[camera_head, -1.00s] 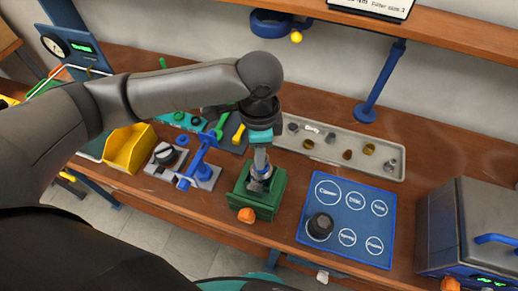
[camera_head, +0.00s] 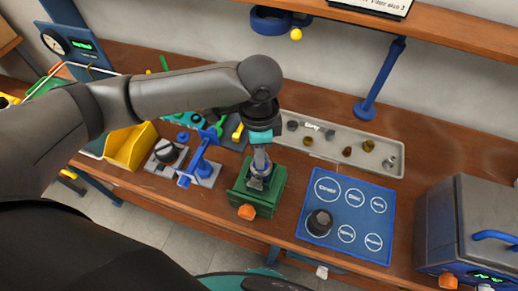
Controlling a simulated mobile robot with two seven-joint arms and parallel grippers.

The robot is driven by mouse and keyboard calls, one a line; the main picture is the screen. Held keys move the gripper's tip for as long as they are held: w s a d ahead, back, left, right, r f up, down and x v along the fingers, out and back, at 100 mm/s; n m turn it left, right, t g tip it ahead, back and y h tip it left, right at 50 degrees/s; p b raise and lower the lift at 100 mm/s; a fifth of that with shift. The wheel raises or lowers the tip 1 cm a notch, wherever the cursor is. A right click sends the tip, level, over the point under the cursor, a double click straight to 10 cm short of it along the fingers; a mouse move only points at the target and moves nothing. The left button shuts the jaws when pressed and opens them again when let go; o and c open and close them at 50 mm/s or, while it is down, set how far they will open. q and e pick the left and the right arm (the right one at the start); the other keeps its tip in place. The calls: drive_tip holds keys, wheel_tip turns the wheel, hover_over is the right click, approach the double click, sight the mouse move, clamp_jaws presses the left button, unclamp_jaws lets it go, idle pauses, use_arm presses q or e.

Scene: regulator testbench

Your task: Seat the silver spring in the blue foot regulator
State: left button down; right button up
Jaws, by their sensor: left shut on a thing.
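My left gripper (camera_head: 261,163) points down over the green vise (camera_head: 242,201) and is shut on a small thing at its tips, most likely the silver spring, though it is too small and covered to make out. The blue foot regulator (camera_head: 257,184) seems to be the grey and blue part clamped between the vise jaws, directly under the fingertips; only a little of it shows. I cannot tell whether the held thing touches it. My right gripper is not in view.
A grey parts tray (camera_head: 331,158) with several small metal parts lies behind the vise. A blue mat (camera_head: 381,222) with marked circles and a black cap (camera_head: 319,222) lies to the right. A blue fixture (camera_head: 199,165) and yellow bin (camera_head: 133,147) stand left. A grey box machine (camera_head: 465,225) stands far right.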

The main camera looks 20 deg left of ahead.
use_arm(q)
drive_tip(key=shift+f+p, duration=0.15)
drive_tip(key=shift+p, duration=0.35)
idle(0.4)
unclamp_jaws()
idle(0.6)
wheel_tip(320, 180, up, 6)
drive_tip(key=p, duration=0.7)
drive_tip(key=shift+f, duration=0.2)
wheel_tip(320, 180, up, 2)
drive_tip(key=shift+r+p, duration=0.25)
drive_tip(key=shift+p, duration=0.35)
idle(0.7)
